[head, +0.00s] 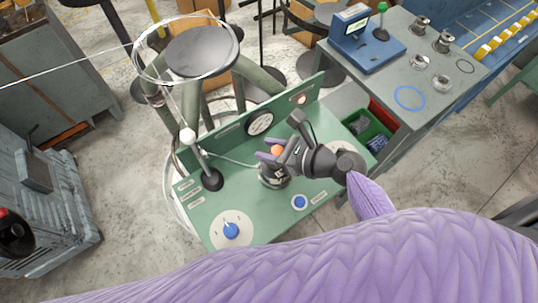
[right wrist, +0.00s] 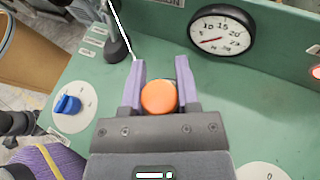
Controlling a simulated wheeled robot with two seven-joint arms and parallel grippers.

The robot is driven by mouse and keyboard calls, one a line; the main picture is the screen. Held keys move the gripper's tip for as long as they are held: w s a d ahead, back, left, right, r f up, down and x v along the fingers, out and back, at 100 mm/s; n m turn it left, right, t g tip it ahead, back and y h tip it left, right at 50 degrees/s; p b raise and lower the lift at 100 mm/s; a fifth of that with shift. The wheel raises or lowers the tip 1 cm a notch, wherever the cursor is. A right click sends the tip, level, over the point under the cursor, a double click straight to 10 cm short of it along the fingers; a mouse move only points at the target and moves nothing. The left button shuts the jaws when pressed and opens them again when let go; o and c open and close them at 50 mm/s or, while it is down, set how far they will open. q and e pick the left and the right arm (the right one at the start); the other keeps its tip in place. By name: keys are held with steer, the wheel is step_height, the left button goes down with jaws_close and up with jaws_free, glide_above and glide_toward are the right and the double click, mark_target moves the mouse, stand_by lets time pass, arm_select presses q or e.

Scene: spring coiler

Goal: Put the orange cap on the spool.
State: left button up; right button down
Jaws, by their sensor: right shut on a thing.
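The orange cap (head: 277,150) is a small round thing at my right gripper (head: 270,153) in the head view. The right wrist view shows the orange cap (right wrist: 159,97) between the two purple fingers of my right gripper (right wrist: 160,85), which is shut on it. A dark and pale round thing (head: 272,180), which looks like the spool, stands on the green bench just below the gripper. The gripper partly hides it, and I cannot tell whether the cap touches it. My left gripper is not in view.
The green bench (head: 265,225) carries a blue knob (head: 231,231), a second blue knob (head: 300,201), and a black post (head: 212,180) at left. A dial gauge (head: 260,123) is on the upright back panel. A green bin (head: 366,133) lies to the right.

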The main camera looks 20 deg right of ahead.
steer(key=shift+f, duration=0.85)
steer(key=shift+r, duration=0.2)
steer(key=shift+f+b, duration=0.3)
steer(key=shift+f, duration=0.2)
steer(key=shift+c, duration=1.7)
jaws_free()
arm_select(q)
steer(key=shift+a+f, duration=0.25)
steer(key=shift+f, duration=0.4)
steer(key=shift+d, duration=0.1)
